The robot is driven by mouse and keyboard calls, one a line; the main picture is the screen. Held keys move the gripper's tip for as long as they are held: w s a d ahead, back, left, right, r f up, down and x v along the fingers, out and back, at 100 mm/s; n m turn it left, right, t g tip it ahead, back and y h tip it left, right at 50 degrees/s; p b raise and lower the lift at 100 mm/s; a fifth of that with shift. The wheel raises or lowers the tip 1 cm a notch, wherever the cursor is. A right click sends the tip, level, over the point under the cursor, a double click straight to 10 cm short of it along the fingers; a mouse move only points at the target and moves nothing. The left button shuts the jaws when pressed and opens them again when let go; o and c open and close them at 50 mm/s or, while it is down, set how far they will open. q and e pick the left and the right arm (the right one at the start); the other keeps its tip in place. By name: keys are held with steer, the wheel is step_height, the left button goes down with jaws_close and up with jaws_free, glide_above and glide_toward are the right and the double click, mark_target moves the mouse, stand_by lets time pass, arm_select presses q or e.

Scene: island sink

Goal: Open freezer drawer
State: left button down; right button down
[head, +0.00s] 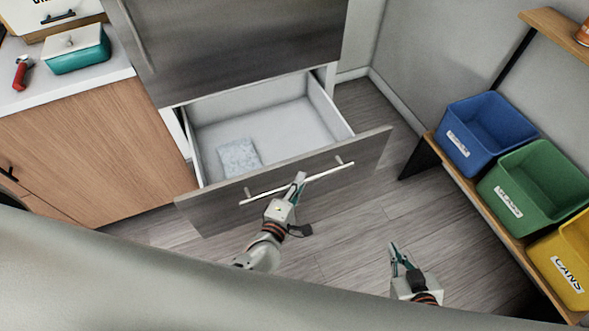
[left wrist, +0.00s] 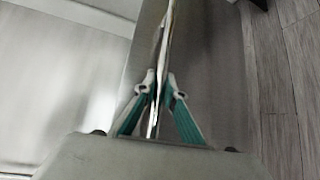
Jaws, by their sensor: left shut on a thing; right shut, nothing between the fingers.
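The freezer drawer (head: 235,201) is the lower dark grey drawer of the fridge (head: 230,45), and it stands pulled out. Its white inside (head: 285,125) shows, with a pale, patterned packet (head: 239,157) lying on the floor of it. A long metal bar handle (head: 325,173) runs across the front. My left gripper (head: 298,186) is at the middle of the handle and shut on it. In the left wrist view its fingers (left wrist: 155,100) close around the bar, beside the drawer front. My right gripper (head: 400,255) is shut and empty, above the floor to the right, apart from the drawer.
Blue (head: 490,130), green (head: 540,185) and yellow (head: 567,262) bins stand on a wooden shelf (head: 470,205) at right. A wooden cabinet (head: 95,150) with a white counter is at left. Bare wood floor (head: 350,225) lies between drawer and shelf.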

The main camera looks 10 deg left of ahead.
arm_select(q)
steer(key=shift+s+d, duration=0.55)
steer(key=shift+s, duration=0.2)
steer(key=shift+s+d, duration=0.5)
steer(key=shift+s, duration=0.25)
arm_select(e)
steer(key=shift+s+d, duration=0.3)
steer(key=shift+s, duration=0.25)
arm_select(q)
steer(key=c, duration=2.1)
jaws_free()
arm_select(e)
steer(key=shift+w+r, duration=0.1)
steer(key=shift+r, duration=0.1)
arm_select(q)
steer(key=v, duration=1.2)
